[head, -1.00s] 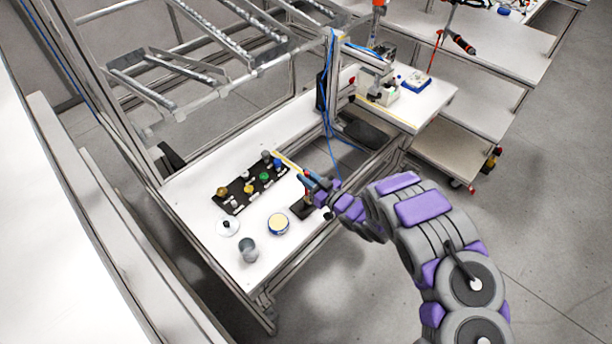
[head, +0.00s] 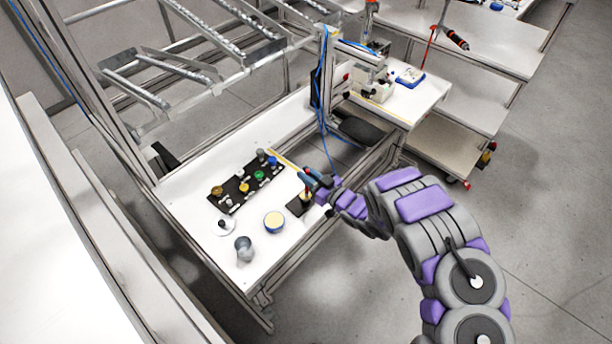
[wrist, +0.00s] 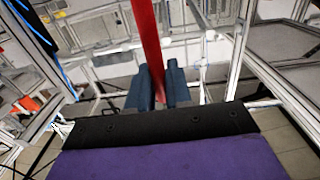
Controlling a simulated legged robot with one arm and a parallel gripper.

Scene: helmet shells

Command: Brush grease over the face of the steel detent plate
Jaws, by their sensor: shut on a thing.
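My gripper (head: 312,180) is above the right front edge of the white bench, shut on a red handle. In the wrist view the red handle (wrist: 150,45) stands between the blue fingers (wrist: 158,85). I take it for the brush; its lower end (head: 306,196) shows small over a dark square plate (head: 295,208) on the bench. That plate seems to be the detent plate; its face is partly hidden, and I cannot tell contact or grease on it. A blue tub with cream-coloured content (head: 274,221), likely grease, stands left of it.
A black rack (head: 228,203) with several coloured knobs lies behind the tub. Blue cables (head: 323,110) hang by the frame post. The bench's left back is clear.

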